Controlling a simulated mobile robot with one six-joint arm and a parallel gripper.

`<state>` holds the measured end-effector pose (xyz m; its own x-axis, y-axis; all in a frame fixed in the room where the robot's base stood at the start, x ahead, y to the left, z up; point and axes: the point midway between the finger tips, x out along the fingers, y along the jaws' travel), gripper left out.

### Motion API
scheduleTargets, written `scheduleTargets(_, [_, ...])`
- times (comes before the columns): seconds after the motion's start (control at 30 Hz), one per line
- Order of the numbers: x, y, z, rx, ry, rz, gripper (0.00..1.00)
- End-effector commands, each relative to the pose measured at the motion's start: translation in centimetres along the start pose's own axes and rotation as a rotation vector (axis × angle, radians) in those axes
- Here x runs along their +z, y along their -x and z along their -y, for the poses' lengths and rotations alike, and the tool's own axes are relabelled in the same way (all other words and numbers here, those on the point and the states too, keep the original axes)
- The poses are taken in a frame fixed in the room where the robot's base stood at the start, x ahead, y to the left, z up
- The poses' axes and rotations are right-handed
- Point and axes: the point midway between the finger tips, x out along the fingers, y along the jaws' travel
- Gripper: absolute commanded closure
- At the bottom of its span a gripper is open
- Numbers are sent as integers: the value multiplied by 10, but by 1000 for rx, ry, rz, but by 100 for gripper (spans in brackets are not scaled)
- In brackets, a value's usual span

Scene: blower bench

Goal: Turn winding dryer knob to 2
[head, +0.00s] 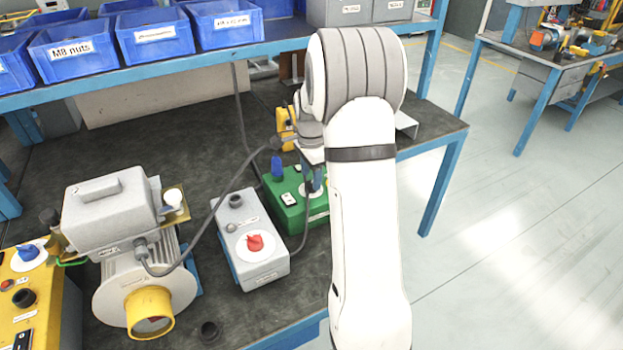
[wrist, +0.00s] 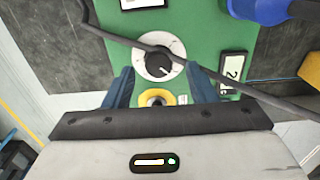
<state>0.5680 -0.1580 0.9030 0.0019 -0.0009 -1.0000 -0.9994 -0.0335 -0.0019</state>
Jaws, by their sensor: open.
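The green box (head: 290,212) stands on the bench, partly behind my arm in the head view. In the wrist view its green top (wrist: 215,45) carries a black knob (wrist: 158,66) on a white round dial with marks. The knob's white pointer line points to the lower right in that view; the dial numbers are too small to read. My gripper (wrist: 161,84) is open, its two blue fingers apart, with the knob a little beyond and between the tips. It appears not to grip the knob. Which box is the winding dryer I cannot read.
A dark cable (wrist: 118,38) crosses over the green top close to the dial. A blue plug (head: 277,168) stands on the green box. A grey box with a red knob (head: 255,243), a motor-like blower (head: 150,255) and a yellow box (head: 22,300) stand to the left.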

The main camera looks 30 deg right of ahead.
Motion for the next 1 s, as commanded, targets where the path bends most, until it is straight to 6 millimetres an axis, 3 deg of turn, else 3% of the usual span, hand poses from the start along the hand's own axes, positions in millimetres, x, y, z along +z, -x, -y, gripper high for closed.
scheduleTargets(0.1, [0, 23, 1, -4, 0, -1, 49])
scheduleTargets(0.33, [0, 52, 1, -2, 0, -1, 49])
scheduleTargets(1.0, [6, 64, -5, -7, 36, -3, 49])
